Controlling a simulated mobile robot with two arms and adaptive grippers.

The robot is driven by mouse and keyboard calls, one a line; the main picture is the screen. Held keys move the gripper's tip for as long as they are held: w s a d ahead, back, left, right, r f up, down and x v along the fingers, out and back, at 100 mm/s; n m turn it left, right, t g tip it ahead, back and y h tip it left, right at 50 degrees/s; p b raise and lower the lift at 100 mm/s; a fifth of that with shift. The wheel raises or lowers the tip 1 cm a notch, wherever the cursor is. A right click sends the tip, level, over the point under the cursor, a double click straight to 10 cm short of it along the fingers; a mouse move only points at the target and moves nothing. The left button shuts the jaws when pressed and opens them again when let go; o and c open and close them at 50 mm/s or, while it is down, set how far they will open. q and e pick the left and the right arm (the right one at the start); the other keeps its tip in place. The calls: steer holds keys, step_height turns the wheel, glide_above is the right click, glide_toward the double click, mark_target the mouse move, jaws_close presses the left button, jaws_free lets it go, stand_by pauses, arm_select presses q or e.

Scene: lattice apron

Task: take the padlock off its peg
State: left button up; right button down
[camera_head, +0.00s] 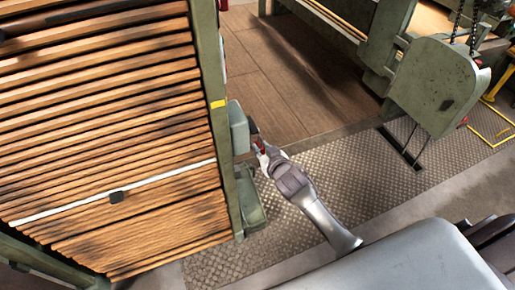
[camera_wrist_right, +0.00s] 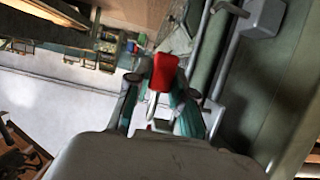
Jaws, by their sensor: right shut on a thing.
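The red padlock (camera_wrist_right: 165,72) shows between the fingers of my right gripper (camera_wrist_right: 158,92) in the right wrist view, with its pale shackle pointing toward the camera. In the head view my right gripper (camera_head: 262,155) is beside a grey-green box on the post, shut on the padlock, of which only a little red (camera_head: 260,146) shows. The peg is not clearly visible, and I cannot tell whether the padlock is still on it. My left gripper is not in view.
The grey-green box (camera_head: 239,128) is fixed to a green post (camera_head: 212,80) beside a wooden slatted panel (camera_head: 110,130). A green machine housing (camera_head: 440,85) stands at the right. Tread-plate floor (camera_head: 290,215) lies below my right arm.

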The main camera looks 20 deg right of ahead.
steer(key=shift+w+d+p, duration=0.1)
steer(key=shift+d+p, duration=0.5)
steer(key=shift+d, duration=2)
steer(key=shift+r, duration=0.1)
